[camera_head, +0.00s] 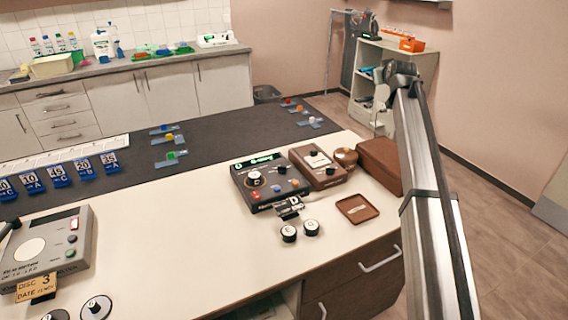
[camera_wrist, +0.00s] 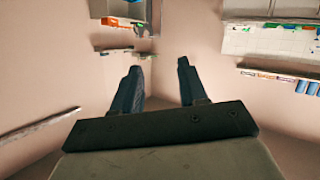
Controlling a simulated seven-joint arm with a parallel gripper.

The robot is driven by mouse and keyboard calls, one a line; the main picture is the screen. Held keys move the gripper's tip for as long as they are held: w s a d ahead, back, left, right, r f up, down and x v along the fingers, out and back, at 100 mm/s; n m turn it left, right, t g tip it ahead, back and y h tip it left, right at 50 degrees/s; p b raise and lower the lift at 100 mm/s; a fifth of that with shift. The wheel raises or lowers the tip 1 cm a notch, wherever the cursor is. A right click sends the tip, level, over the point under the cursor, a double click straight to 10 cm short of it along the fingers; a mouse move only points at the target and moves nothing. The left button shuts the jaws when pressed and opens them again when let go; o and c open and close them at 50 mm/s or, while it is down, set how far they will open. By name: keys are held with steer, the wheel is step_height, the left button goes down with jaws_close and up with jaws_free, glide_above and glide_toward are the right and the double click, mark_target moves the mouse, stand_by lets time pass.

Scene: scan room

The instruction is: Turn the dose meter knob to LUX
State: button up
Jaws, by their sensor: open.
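Two knobbed meters stand side by side on the white-and-dark counter (camera_head: 190,215). One is a dark box (camera_head: 270,183) with a lit green display, a knob on a white dial and coloured buttons. The other is a smaller brown box (camera_head: 318,167) with a white dial and a black knob. Their lettering is too small to read, so I cannot tell which is the dose meter or where its knob points. My gripper (camera_wrist: 159,68) is open and empty in the wrist view, facing the wall. My arm rises at the right in the head view, away from both meters.
Beside the meters are a brown case (camera_head: 381,164), a brass-coloured round object (camera_head: 345,157), a brown tray (camera_head: 357,209) and two round knobs (camera_head: 300,230). A grey device (camera_head: 48,247) stands at the left. A shelf unit (camera_head: 378,85) is behind my arm.

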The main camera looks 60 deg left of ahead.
steer(key=s+a+f+n+g+h, duration=0.3)
steer(key=s+a+f+n, duration=0.3)
steer(key=s, duration=0.3)
steer(key=n+g+h, duration=0.5)
steer(key=n+h, duration=0.4)
steer(key=n, duration=0.1)
glide_above(284, 166)
step_height(284, 166, down, 11)
step_height(284, 166, down, 13)
steer(key=shift+a+f, duration=0.1)
steer(key=shift+f, duration=0.05)
jaws_close()
